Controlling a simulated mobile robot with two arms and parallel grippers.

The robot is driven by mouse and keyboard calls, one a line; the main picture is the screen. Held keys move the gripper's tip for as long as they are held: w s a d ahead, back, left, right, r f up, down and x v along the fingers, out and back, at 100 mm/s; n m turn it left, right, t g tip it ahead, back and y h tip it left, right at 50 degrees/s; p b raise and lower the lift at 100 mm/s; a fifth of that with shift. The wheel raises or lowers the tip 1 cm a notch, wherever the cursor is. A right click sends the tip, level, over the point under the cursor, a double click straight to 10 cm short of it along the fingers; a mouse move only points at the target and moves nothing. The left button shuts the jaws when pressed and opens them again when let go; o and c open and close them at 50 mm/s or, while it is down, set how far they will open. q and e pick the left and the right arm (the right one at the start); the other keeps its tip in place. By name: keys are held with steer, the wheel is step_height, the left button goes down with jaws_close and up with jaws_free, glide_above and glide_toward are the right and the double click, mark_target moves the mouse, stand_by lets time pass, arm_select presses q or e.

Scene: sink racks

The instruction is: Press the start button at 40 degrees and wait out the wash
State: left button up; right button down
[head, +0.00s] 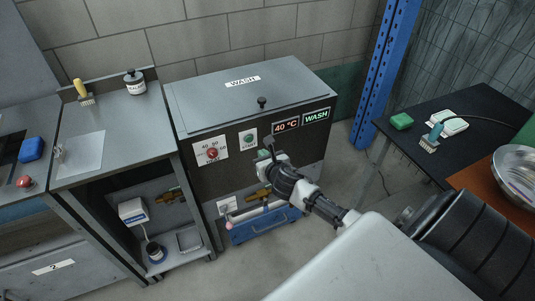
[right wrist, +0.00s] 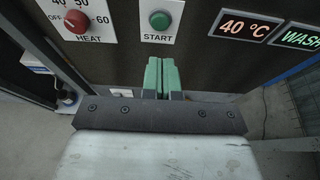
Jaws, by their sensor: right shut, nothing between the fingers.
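The washer (head: 181,97) has a closed grey lid marked WASH with a black knob on top. Its front panel carries the green START button (head: 250,137), which also shows in the right wrist view (right wrist: 160,20), and the red HEAT knob (head: 212,153). The temperature display (head: 286,124) reads 40 °C in orange. The WASH display (head: 316,116) is lit green. My right gripper (head: 269,148) is in front of the panel; its green fingertips (right wrist: 162,78) are shut and empty, appearing just below the START button. Whether they touch the panel is unclear. My left gripper is out of view.
A shelf bench (head: 112,112) with a brush and a dark jar stands left of the washer. A blue box (head: 262,223) sits low at the washer's front. A dark table (head: 465,140) with a sponge and brush is at right, past a blue post (head: 385,75).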

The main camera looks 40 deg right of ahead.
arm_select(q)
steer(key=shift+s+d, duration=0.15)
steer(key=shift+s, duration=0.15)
arm_select(e)
steer(key=v, duration=0.3)
steer(key=shift+s+a, duration=0.15)
steer(key=shift+s, duration=0.05)
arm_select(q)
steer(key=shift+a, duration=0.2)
arm_select(e)
steer(key=shift+r, duration=0.1)
